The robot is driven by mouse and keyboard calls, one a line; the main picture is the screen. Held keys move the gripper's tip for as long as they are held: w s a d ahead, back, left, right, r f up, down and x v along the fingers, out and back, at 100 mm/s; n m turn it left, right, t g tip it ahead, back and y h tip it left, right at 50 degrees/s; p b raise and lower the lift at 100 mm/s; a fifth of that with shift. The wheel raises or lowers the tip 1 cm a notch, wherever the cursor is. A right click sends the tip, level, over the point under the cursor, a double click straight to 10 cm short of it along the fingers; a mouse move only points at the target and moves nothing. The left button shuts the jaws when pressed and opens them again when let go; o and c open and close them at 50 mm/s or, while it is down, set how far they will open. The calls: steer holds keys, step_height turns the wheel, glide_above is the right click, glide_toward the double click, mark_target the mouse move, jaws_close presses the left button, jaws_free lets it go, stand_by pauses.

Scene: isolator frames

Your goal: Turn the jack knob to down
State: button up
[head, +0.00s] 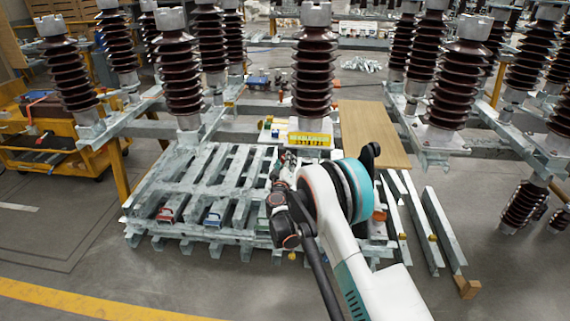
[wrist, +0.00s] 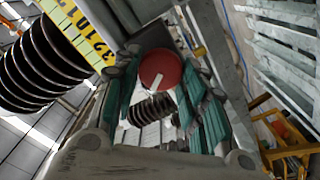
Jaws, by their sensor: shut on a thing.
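The jack knob (wrist: 160,68) is a round red knob with a short pale mark on its face. In the wrist view it sits between the two teal fingers of my gripper (wrist: 165,98), and the fingers are closed on it. The pale mark slants toward the lower left in that view. In the head view my gripper (head: 284,165) is at the far end of my arm, in front of the grey steel frames. The knob cannot be made out in the head view, where my wrist and arm cover that area.
A yellow label (head: 310,139) with dark characters is just behind my gripper; it also shows in the wrist view (wrist: 80,28). Tall brown ribbed insulators (head: 313,75) stand around. Grey slatted frames (head: 200,190) lie left, a wooden board (head: 372,133) right.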

steer(key=m, duration=0.7)
steer(key=shift+d, duration=0.1)
stand_by(0.5)
steer(key=o, duration=1.1)
steer(key=shift+c, duration=0.2)
steer(key=shift+s, duration=0.1)
steer(key=s, duration=1.1)
steer(key=shift+s+a, duration=0.25)
steer(key=shift+s, duration=0.15)
